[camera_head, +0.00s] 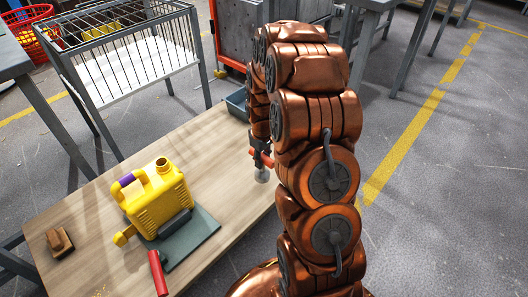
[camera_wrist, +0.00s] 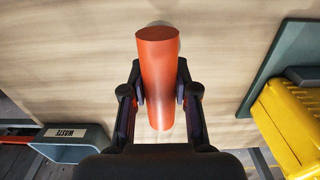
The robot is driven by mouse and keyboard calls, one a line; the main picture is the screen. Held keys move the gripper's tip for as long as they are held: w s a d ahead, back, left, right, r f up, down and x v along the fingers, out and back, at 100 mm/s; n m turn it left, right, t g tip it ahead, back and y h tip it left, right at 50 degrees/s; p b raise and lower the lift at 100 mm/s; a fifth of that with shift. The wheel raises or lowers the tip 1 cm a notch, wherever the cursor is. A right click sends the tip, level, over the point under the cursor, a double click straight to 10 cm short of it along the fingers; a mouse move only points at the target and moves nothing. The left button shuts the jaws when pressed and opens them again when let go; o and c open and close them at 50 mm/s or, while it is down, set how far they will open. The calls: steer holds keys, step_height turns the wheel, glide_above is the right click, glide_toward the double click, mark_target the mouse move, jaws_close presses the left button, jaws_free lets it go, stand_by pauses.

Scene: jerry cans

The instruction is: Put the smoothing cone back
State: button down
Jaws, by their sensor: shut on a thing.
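My gripper (camera_head: 262,150) is shut on an orange-handled tool (camera_head: 264,160), which I take to be the smoothing cone. In the wrist view, my gripper (camera_wrist: 162,98) has one finger on each side of the tool's orange cylindrical handle (camera_wrist: 158,65). A pale grey end shows below the handle in the head view, over the wooden bench (camera_head: 215,150). I cannot tell whether that end touches the bench. In the wrist view the handle hides most of the far end.
A yellow jerry can (camera_head: 158,200) stands on a grey-green plate (camera_head: 198,238). A red-handled tool (camera_head: 158,273) and a brown wooden block (camera_head: 59,241) lie on the bench. A bin marked WASTE (camera_wrist: 72,147) is at the bench edge. A wire-sided cart (camera_head: 130,60) stands behind.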

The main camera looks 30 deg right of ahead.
steer(key=w+d+f+b, duration=0.3)
steer(key=w+d+f, duration=0.1)
steer(key=w, duration=0.3)
steer(key=shift+d+f, duration=0.15)
steer(key=shift+d, duration=0.6)
steer(key=shift+f, duration=0.1)
steer(key=c, duration=0.9)
jaws_free()
